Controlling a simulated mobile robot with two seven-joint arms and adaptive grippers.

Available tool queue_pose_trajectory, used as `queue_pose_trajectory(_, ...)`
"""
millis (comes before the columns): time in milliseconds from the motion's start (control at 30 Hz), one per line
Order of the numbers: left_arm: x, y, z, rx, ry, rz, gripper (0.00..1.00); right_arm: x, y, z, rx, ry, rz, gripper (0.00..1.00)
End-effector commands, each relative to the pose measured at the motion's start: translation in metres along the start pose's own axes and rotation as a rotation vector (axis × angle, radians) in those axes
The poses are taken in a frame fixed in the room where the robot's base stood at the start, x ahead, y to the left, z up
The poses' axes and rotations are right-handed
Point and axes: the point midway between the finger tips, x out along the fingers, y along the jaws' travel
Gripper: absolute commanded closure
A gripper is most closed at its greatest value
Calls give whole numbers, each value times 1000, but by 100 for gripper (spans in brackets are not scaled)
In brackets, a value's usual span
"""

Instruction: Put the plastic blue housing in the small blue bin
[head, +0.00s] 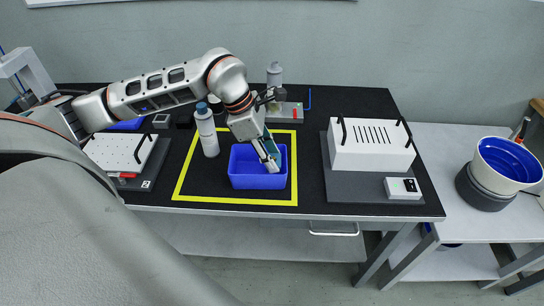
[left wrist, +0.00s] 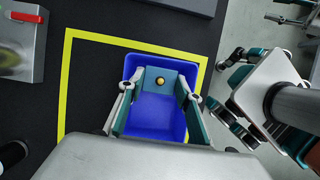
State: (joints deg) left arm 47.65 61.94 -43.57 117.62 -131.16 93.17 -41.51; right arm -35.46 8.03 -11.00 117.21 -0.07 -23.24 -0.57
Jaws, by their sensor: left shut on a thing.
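The small blue bin (head: 246,182) stands inside the yellow outline, near its front right corner. My left gripper (head: 268,163) points down into the bin's opening, its fingertips below the rim line as I see it. It is shut on the plastic blue housing (left wrist: 160,80), a teal-blue piece with a round brass-coloured spot, seen between the fingers in the left wrist view. The bin's rim (left wrist: 133,62) shows around the fingers there. I cannot tell whether the housing touches the bin floor.
A white bottle with a blue cap (head: 206,132) stands left of the bin. A white slotted box (head: 370,146) stands on a grey mat to the right. A bucket (head: 504,165) stands on the right-hand side table.

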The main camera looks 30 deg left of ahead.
Motion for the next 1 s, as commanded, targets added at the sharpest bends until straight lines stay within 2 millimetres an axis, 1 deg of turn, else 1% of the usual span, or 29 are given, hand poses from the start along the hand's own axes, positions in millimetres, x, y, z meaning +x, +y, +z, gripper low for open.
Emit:
queue_pose_trajectory(33,4,0,-2,-1,0,-1,88,0,0,1,-2,-2,0,61)
queue_pose_trajectory(267,3,0,-1,1,-1,2,88,-1,1,-2,-3,3,1,61)
queue_pose_trajectory(700,15,0,-6,0,0,0,88,1,0,3,-4,-1,0,61)
queue_pose_trajectory(833,15,0,-6,0,-1,1,88,0,1,2,-5,1,1,61)
queue_pose_trajectory(867,15,0,-6,0,0,0,59,0,1,1,-5,1,1,61)
queue_pose_trajectory(1000,14,0,-6,0,0,1,59,1,1,1,-5,2,2,61)
